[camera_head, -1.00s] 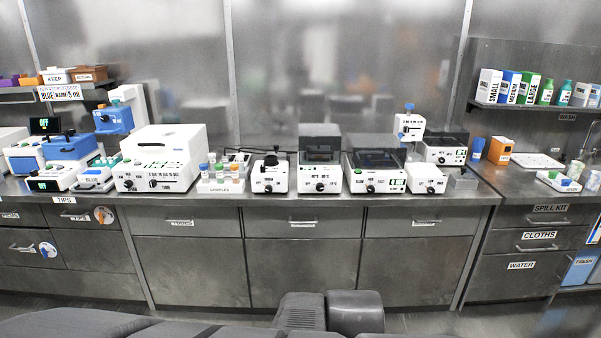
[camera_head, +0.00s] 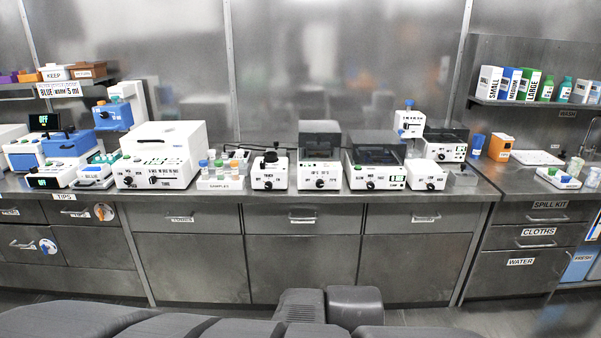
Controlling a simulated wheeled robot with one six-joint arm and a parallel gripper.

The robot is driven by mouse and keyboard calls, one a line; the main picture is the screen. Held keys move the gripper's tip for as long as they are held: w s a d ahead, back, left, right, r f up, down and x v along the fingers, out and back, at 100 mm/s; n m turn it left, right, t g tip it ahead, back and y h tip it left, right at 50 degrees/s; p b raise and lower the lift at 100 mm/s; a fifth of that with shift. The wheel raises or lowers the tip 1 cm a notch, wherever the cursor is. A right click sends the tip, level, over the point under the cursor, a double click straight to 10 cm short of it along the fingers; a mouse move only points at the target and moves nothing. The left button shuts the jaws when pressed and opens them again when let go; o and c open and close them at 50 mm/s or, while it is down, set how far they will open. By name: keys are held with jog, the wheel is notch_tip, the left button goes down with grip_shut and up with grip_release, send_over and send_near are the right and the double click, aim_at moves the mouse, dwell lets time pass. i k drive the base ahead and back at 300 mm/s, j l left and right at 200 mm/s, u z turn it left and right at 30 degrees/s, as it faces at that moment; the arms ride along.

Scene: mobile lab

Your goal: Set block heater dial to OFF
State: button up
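A white box device with a dark grey lid (camera_head: 320,135) stands mid-bench and looks like the block heater (camera_head: 306,183). A black dial (camera_head: 320,183) sits on its front panel, with small temperature-like markings above it. The dial's pointer is too small to read for certain. My gripper is not in view; only dark grey parts of my own body show along the bottom edge, well in front of the bench.
A white device with a black knob (camera_head: 270,172) stands close on its left, and a dark-lidded device (camera_head: 376,170) close on its right. A sample rack (camera_head: 220,182) is farther left. The steel bench's front strip (camera_head: 320,199) is clear.

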aim_at(319, 183)
jog(key=i+l+u, duration=0.15)
jog(key=u, duration=0.2)
jog(key=i+l+u, duration=0.2)
jog(key=u, duration=0.15)
jog(key=i+l+u, duration=0.15)
jog(key=u, duration=0.2)
jog(key=l, duration=0.1)
